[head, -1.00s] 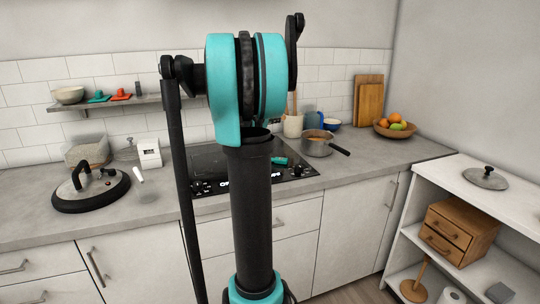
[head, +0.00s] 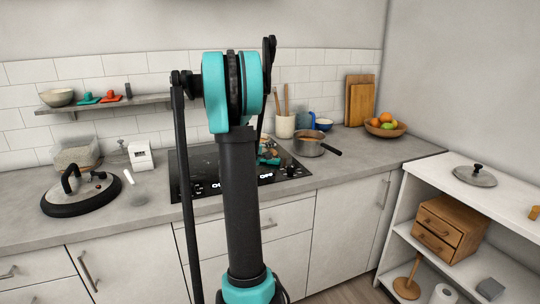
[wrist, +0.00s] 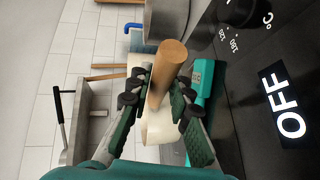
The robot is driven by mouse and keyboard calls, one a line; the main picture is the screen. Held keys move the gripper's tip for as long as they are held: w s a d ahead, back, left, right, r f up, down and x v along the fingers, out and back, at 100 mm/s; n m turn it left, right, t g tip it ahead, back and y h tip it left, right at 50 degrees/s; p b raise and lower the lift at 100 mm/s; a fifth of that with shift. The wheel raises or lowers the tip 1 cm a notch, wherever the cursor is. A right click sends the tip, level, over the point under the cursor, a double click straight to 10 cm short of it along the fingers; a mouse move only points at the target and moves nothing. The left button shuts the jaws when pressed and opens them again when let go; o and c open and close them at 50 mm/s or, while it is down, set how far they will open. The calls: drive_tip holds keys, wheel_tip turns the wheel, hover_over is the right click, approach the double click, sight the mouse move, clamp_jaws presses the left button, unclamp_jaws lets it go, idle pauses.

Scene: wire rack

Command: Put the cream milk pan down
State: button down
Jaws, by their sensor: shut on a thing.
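My gripper (wrist: 161,86) is shut on the round wooden handle of the cream milk pan (wrist: 168,66) in the wrist view. A cream-coloured part shows below the handle, between the fingers; the rest of the pan is hidden. The black hob (wrist: 240,90) lies close on the right of that view, with its OFF display. In the head view my arm stands in front of the hob (head: 204,165) and covers much of it. A small teal and wooden patch shows just right of the arm, over the hob. I cannot tell whether the pan touches the hob.
A grey saucepan (head: 309,144) stands right of the hob, its dark handle pointing right. Behind it are a utensil crock (head: 284,127) and a blue mug. A fruit bowl (head: 384,128) is farther right.

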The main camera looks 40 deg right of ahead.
wheel_tip(320, 180, down, 2)
drive_tip(key=c, duration=1.4)
unclamp_jaws()
drive_tip(key=v, duration=1.2)
